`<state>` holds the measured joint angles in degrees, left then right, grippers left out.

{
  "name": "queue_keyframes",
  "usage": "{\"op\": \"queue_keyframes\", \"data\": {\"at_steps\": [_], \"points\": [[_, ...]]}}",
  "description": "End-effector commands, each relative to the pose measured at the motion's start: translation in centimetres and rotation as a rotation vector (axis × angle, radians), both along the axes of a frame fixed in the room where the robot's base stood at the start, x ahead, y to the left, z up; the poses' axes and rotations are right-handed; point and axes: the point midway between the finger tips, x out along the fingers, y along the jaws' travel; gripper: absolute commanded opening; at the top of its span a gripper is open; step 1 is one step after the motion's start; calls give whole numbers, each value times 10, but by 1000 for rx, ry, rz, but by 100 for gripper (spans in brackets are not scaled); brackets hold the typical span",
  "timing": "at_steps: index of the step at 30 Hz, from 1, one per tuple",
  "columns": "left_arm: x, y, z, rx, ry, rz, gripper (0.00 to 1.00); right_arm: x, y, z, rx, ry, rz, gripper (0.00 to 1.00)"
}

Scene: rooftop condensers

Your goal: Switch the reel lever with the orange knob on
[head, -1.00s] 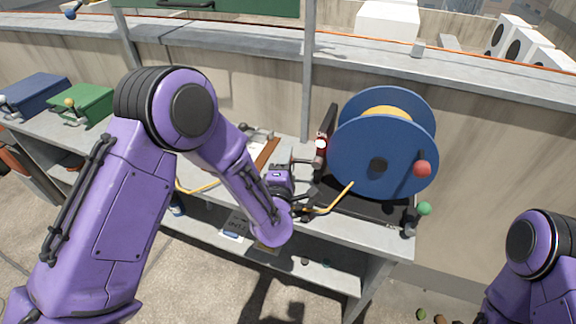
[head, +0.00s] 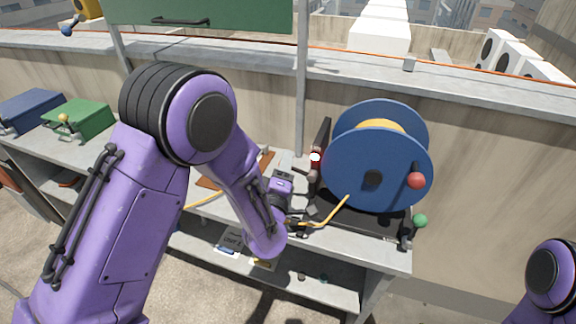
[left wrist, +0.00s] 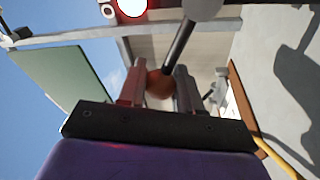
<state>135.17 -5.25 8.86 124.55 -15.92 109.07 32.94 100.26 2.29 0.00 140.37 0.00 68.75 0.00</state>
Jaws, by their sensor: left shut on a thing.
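The blue cable reel (head: 375,165) stands on a black base at the right end of the grey bench. In the left wrist view, an orange knob (left wrist: 160,84) sits on the end of a dark lever rod (left wrist: 179,47) that runs to a grey hub (left wrist: 203,8). My left gripper (left wrist: 160,68) is shut on this knob, with one finger on each side. In the head view, my left wrist (head: 281,184) is at the left side of the reel; the fingers and knob are too small or hidden to make out there. My right gripper is out of view.
A red part with a white lamp (head: 316,157) is just right of my left wrist. The reel also has a red ball handle (head: 416,180) and a green-knobbed lever (head: 420,221). A yellow cable (head: 335,212) hangs in front. Green (head: 85,115) and blue boxes stand far left.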

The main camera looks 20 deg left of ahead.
Motion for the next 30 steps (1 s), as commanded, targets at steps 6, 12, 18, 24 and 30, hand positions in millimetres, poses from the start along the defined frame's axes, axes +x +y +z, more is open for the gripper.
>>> {"op": "queue_keyframes", "data": {"at_steps": [6,12,18,24,30], "points": [[0,-1,0,4,1,-4,0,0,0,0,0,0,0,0],[0,-1,0,2,0,-3,58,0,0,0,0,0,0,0],[-1,-1,0,1,0,-2,58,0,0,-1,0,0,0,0],[-31,-7,-9,4,2,-4,58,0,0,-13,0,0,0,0],[-77,-15,-15,5,2,-5,58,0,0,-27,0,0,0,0]]}}
